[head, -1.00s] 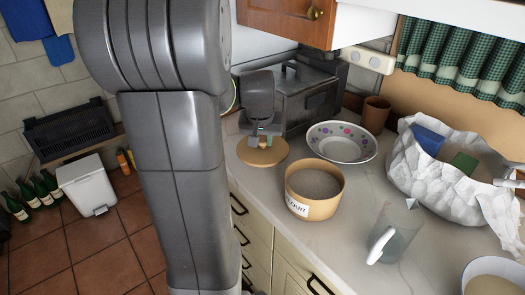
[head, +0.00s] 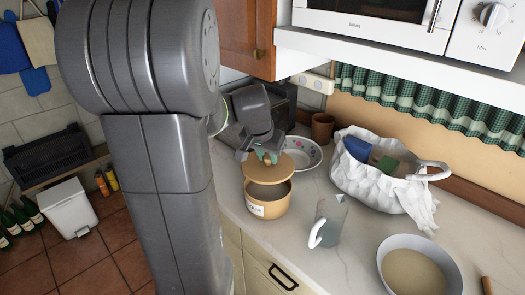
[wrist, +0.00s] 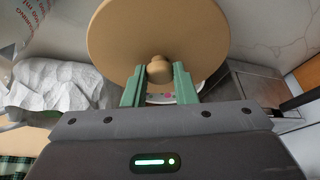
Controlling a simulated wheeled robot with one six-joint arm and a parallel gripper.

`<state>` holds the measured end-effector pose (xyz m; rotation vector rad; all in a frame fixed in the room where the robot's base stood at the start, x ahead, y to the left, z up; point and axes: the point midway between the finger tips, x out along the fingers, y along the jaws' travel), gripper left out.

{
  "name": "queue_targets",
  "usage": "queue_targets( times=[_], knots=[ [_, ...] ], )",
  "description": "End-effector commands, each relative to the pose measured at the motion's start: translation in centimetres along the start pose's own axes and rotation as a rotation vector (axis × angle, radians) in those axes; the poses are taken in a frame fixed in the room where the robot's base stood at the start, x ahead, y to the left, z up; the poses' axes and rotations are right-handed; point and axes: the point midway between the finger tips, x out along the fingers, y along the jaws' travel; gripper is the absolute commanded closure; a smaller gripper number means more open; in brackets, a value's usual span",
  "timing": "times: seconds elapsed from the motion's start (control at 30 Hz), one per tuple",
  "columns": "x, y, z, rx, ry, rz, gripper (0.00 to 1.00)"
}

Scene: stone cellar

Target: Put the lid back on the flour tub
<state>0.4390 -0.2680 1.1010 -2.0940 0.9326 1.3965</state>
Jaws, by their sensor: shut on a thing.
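The flour tub (head: 267,207) is a round tan container with a white label, standing on the counter in the head view. Its lid (head: 258,168) is a flat tan disc with a round knob. My gripper (head: 268,157) is shut on the lid's knob and holds the lid above the tub. Part of the tub's opening shows below the lid's front edge, so a gap is visible there. In the wrist view, the green fingers (wrist: 158,75) are on either side of the knob, and the lid (wrist: 150,30) fills the upper middle. The tub is hidden there.
A patterned bowl (head: 312,160) stands just behind the tub, with a brown cup (head: 323,127) beyond it. A clear jug (head: 328,225) stands close to the tub's right. A white bag (head: 385,192) and a cream bowl (head: 440,286) are farther right.

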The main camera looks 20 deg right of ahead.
Motion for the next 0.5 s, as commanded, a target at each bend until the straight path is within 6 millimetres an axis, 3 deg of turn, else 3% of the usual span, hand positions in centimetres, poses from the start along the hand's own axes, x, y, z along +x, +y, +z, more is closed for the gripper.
queue_targets(
  times=[0.5],
  knots=[
    [3.1, 0.1, 1.3, 0.004, -0.001, 0.003, 0.96]
  ],
)
